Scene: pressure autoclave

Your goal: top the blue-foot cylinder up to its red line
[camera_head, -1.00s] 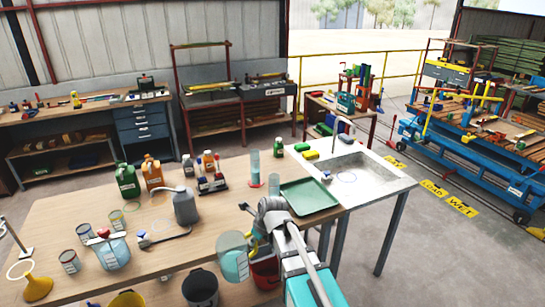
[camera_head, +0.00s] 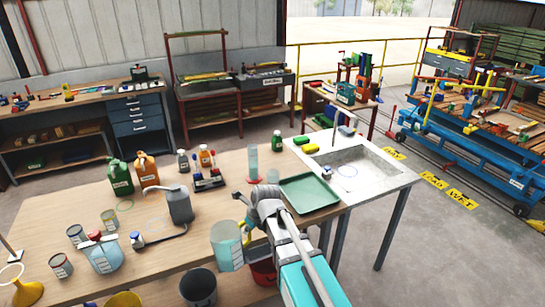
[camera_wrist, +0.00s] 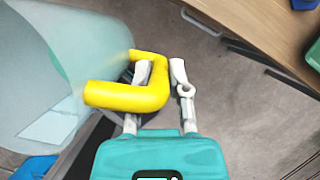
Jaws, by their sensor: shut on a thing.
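My gripper (camera_head: 246,212) is shut on the yellow handle (camera_wrist: 135,88) of a clear jug (camera_head: 227,240) holding pale blue liquid. The jug is about upright beyond the table's front edge and fills the left of the wrist view (camera_wrist: 60,60). A tall clear measuring cylinder (camera_head: 252,160) with pale blue-green liquid stands at the back right of the table, on what looks like a reddish foot. A smaller clear vessel (camera_head: 273,176) stands beside it. I cannot make out a blue foot or a red line.
A green tray (camera_head: 310,193) lies right of the gripper, before the sink (camera_head: 355,170). Buckets (camera_head: 198,287) are below the front edge.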

